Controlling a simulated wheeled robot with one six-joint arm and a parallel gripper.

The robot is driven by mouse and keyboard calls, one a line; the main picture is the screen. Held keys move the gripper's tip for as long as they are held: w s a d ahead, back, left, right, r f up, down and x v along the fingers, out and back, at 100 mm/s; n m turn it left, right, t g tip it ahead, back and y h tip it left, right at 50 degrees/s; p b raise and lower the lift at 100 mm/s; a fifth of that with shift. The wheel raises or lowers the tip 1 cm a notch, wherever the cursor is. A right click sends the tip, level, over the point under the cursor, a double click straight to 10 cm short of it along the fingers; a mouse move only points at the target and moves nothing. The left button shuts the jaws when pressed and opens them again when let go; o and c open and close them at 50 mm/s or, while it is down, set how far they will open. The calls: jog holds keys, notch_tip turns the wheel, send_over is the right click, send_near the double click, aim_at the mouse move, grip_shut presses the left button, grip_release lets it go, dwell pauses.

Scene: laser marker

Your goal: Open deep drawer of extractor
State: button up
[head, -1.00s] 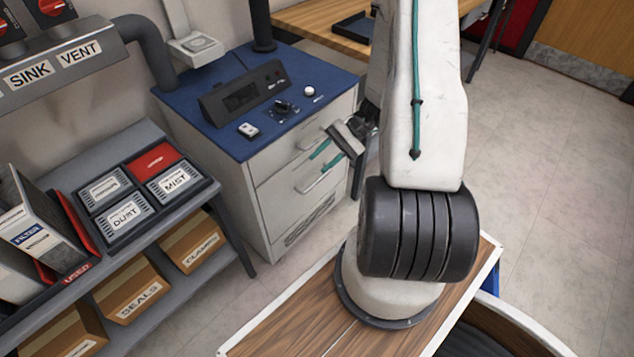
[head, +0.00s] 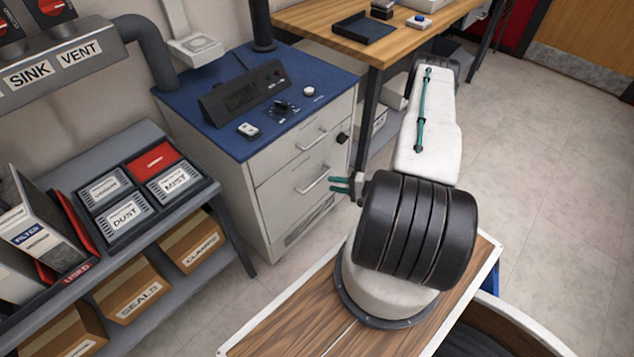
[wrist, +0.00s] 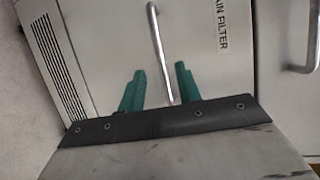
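The extractor (head: 265,200) is a light grey cabinet with a blue top, left of centre in the head view. Its deep drawer (head: 290,205) is the lower one, with a silver bar handle (head: 313,180); it looks shut. My gripper (head: 333,185) has teal fingers, pointing left toward the handle from just right of it. In the wrist view, my gripper (wrist: 160,88) is open and empty, its fingers apart on either side of the bar handle (wrist: 158,45). I cannot tell whether the fingertips reach past the bar. The drawer front (wrist: 105,45) carries a partly cut-off "FILTER" label (wrist: 221,25).
The upper drawer (head: 300,145) has its own handle and a black knob. A grey shelf (head: 225,215) with filter boxes stands left. A wooden bench (head: 345,42) is behind, its dark leg right of the cabinet. Floor is clear in front of the drawers.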

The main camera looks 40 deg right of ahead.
aim_at(317, 181)
jog(key=x, duration=0.7)
jog(key=shift+w+a, duration=0.2)
jog(key=shift+w, duration=0.05)
grip_shut()
